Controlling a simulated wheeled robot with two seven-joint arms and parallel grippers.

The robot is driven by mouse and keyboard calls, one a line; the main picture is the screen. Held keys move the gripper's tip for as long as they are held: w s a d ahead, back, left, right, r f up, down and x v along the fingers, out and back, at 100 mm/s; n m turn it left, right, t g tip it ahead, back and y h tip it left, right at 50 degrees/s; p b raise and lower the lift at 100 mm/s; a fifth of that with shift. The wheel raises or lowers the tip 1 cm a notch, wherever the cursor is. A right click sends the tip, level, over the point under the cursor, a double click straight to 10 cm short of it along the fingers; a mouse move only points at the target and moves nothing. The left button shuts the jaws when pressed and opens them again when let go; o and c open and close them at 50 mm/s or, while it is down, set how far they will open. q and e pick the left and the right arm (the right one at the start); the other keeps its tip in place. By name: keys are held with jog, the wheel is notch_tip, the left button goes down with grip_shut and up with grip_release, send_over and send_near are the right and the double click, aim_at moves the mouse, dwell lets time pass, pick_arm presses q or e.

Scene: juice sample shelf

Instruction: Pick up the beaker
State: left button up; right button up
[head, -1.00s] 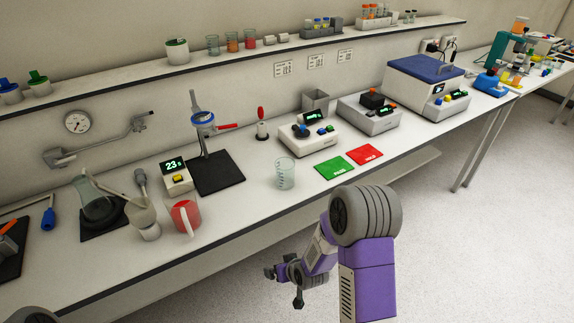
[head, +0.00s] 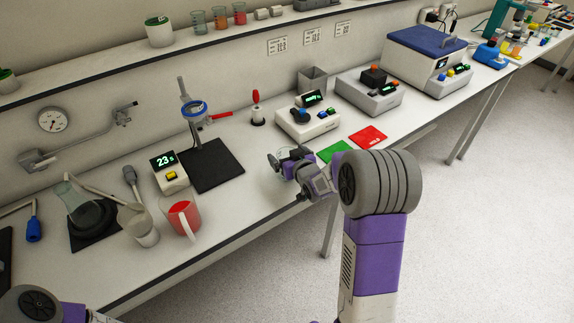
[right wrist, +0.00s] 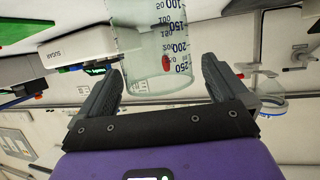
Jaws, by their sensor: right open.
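The beaker (right wrist: 157,55) is clear glass with printed volume marks, and it shows large in the right wrist view. My right gripper (right wrist: 160,85) is open, with one finger on each side of the beaker's near part in that view. I see no clear contact. In the head view my right gripper (head: 286,162) is at the beaker's place on the bench and hides most of it. My left gripper is out of view; only part of my left arm shows at the lower left.
A green mat (head: 335,151) and a red mat (head: 368,136) lie just right of my right gripper.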

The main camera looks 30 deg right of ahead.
jog(key=shift+x, duration=1.25)
jog(key=c, duration=1.1)
